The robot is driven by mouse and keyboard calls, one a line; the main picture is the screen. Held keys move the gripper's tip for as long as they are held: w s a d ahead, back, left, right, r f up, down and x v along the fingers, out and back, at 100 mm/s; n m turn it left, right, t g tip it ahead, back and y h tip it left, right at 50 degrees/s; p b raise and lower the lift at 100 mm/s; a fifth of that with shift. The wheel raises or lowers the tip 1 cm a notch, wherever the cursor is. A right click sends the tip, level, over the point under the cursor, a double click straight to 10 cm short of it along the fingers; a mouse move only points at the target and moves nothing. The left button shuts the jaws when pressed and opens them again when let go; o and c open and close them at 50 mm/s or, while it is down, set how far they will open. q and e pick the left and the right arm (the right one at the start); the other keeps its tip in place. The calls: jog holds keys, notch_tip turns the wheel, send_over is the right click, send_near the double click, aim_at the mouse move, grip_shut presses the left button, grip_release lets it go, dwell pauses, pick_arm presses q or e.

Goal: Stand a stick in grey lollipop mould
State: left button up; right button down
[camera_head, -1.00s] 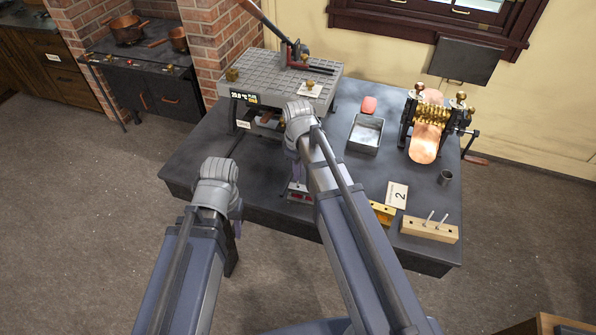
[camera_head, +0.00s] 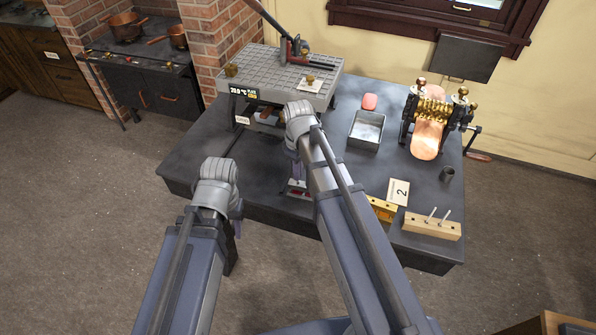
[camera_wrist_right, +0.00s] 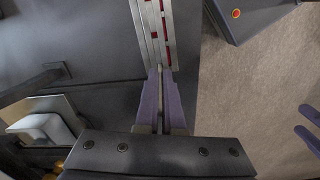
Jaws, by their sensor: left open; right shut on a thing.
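The grey lollipop mould (camera_head: 297,189), with red in its slots, lies near the table's front edge; it also shows at the top of the right wrist view (camera_wrist_right: 158,35). My right gripper (camera_wrist_right: 162,72) is shut on a thin pale stick (camera_wrist_right: 161,100), mostly hidden between its purple fingers. The fingertips are at the mould's near end; I cannot tell whether the stick touches it. In the head view my right arm hides most of that gripper. My left gripper (camera_wrist_right: 304,119) is open and empty, off the table's front edge.
A wooden block (camera_head: 420,225) holds two upright sticks (camera_head: 444,215). A yellow mould (camera_head: 382,208) and a card marked 2 (camera_head: 398,192) are beside it. A metal tray (camera_head: 366,131), a brass roller machine (camera_head: 431,118) and a grey gridded plate (camera_head: 280,75) stand further back.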

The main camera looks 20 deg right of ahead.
jog(key=shift+f+b, duration=1.25)
jog(key=shift+f, duration=0.1)
jog(key=c, duration=1)
grip_release()
jog(key=shift+o, duration=0.3)
jog(key=o, duration=0.3)
jog(key=shift+r, duration=0.1)
jog(key=shift+r+p, duration=0.95)
jog(key=shift+p, duration=0.1)
jog(key=shift+r, duration=0.1)
jog(key=shift+r+p, duration=0.9)
jog(key=shift+p, duration=0.1)
